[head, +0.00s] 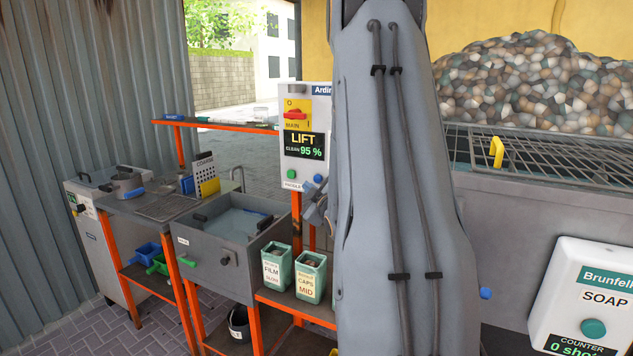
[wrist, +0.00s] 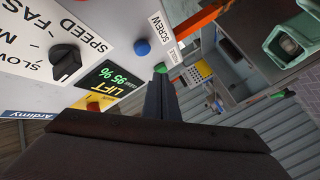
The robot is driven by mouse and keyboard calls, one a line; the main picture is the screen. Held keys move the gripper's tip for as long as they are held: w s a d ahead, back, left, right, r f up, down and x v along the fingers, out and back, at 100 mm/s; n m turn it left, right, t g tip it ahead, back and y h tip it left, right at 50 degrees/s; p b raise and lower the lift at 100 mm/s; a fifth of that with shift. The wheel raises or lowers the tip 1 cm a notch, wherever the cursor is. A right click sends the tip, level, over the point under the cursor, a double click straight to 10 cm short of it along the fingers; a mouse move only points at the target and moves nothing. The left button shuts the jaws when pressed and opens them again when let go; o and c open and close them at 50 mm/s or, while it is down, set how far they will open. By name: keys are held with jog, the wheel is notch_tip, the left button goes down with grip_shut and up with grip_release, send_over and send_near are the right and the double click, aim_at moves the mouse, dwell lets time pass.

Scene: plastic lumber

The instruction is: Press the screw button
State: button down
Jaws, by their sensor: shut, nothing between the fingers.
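The control panel (head: 305,150) is white, with a blue button (head: 317,179) and a green button (head: 291,174) low on its face. In the wrist view the panel is turned in the picture, and the word SCREW stands beside the blue button (wrist: 141,47). The green button (wrist: 160,68) is by the PADDLE label. My gripper (wrist: 160,82) is shut and empty, its fingertips pointing at the panel close to the green button. The blue button is a little up and left of the tips; I see no contact with it. In the head view my gripper (head: 316,210) is partly hidden by my arm.
A black speed knob (wrist: 66,62) and the LIFT display (wrist: 100,86) share the panel. Labelled bins (head: 311,277) and a grey sink (head: 225,240) are below and left. A soap dispenser (head: 585,300) is at right. My arm hides the panel's right part in the head view.

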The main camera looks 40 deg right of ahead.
jog(key=shift+s+a, duration=0.35)
jog(key=shift+a, duration=0.45)
jog(key=s+a+f+m+g+y, duration=0.2)
jog(key=a+f+g, duration=0.2)
jog(key=a, duration=0.6)
jog(key=s+a+f+m+g+y, duration=0.1)
jog(key=s+a+f+g+y, duration=0.2)
jog(key=a, duration=0.7)
jog(key=s+a+f+m+g, duration=0.1)
jog(key=s+a+g, duration=0.3)
jog(key=s+a, duration=0.4)
jog(key=s+a+f+m+g+y, duration=0.1)
jog(key=s+a+f+g, duration=0.2)
jog(key=s+a, duration=0.5)
jog(key=shift+s+a+g, duration=0.4)
jog(key=shift+s, duration=0.6)
jog(key=shift+f, duration=0.1)
